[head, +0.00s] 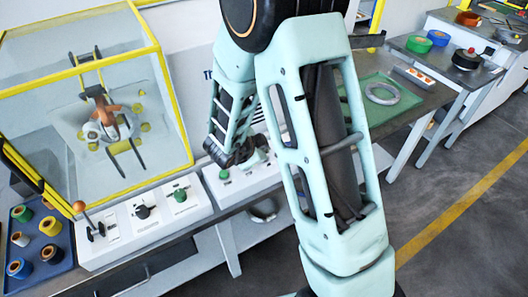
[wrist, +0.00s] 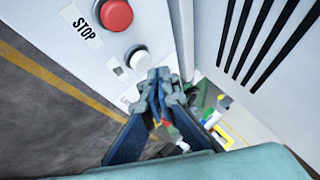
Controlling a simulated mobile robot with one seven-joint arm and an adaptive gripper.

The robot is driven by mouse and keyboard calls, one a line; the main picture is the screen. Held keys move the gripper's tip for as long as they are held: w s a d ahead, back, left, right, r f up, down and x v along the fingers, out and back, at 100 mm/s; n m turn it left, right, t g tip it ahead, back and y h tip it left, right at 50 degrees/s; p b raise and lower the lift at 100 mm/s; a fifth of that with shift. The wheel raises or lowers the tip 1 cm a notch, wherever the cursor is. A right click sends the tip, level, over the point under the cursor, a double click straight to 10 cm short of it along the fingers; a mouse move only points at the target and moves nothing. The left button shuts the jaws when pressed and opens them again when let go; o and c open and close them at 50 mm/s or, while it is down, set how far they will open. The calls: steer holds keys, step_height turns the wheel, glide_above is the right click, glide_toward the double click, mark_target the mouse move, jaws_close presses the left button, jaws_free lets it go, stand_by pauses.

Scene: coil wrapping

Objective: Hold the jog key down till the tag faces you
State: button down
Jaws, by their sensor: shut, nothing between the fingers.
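My gripper (wrist: 160,78) is shut and empty, its fingertips beside a round white button (wrist: 138,60) on a pale control panel. I cannot tell whether they touch it. A red button (wrist: 115,15) labelled STOP sits beyond it. The white button's label is partly hidden and unreadable, so I cannot tell if it is the jog key. In the head view my gripper (head: 232,153) is low over the right-hand panel (head: 240,183), and my arm hides part of it. A coil (head: 112,126) is mounted inside the clear, yellow-framed enclosure. I cannot make out a tag on it.
Left of my gripper stand a green knob (head: 180,195), a black knob (head: 143,211) and an orange-topped lever (head: 80,207). A blue tray (head: 66,268) of coloured rolls is at lower left. A green mat (head: 372,121) bearing a metal ring (head: 382,94) lies right of my arm.

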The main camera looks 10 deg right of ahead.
steer(key=shift+r, duration=0.1)
step_height(320, 180, up, 5)
steer(key=p, duration=0.5)
stand_by(0.4)
